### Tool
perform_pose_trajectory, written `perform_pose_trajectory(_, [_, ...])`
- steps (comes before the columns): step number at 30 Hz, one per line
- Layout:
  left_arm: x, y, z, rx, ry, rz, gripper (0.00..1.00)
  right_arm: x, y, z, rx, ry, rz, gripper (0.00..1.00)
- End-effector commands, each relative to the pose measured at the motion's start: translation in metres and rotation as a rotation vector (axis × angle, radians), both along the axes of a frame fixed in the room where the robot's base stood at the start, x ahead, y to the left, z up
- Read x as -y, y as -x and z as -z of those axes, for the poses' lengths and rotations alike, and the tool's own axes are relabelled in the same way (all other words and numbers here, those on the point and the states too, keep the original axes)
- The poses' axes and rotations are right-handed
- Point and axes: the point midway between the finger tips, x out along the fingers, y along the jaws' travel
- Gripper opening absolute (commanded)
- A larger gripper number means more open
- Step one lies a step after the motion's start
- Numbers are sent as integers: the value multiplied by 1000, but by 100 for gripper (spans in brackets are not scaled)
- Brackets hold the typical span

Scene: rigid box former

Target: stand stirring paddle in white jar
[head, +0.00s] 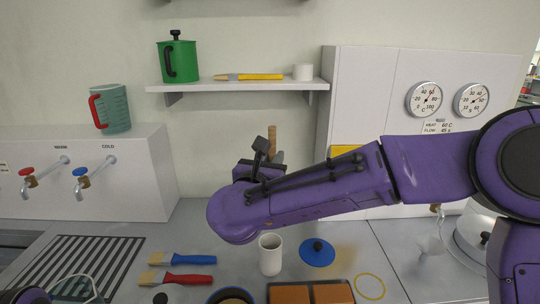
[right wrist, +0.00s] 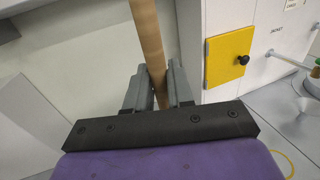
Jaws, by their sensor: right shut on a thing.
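The stirring paddle shows as a brown wooden shaft (head: 272,136) in the head view, upright above the far side of my right wrist. My right gripper (head: 279,157) is shut on it, mostly hidden behind my purple arm. In the right wrist view the shaft (right wrist: 147,35) runs up between the two grey fingers (right wrist: 155,88), leaning slightly. The paddle's lower end is hidden in both views. The white jar (head: 270,257) stands upright on the counter, below and nearer than the gripper; no paddle shows in it. My left gripper is not clearly seen.
Near the jar are a blue lid (head: 317,252), blue and red brushes (head: 190,259), brown blocks (head: 312,293) and a yellow ring (head: 370,286). Behind are taps (head: 82,183) and a shelf (head: 235,86) with a green pot (head: 178,60). A yellow panel (right wrist: 228,60) shows on the cabinet.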

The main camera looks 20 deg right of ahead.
Motion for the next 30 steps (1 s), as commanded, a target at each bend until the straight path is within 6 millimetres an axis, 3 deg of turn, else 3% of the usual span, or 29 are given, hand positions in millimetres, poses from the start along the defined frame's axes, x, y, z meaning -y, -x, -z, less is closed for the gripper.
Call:
perform_pose_trajectory(15, [0,-1,23,2,0,0,28,2,-4,54,-5,0,4,0])
perform_pose_trajectory(30, [0,-1,75,2,0,0,28,3,-4,102,-4,0,5,0])
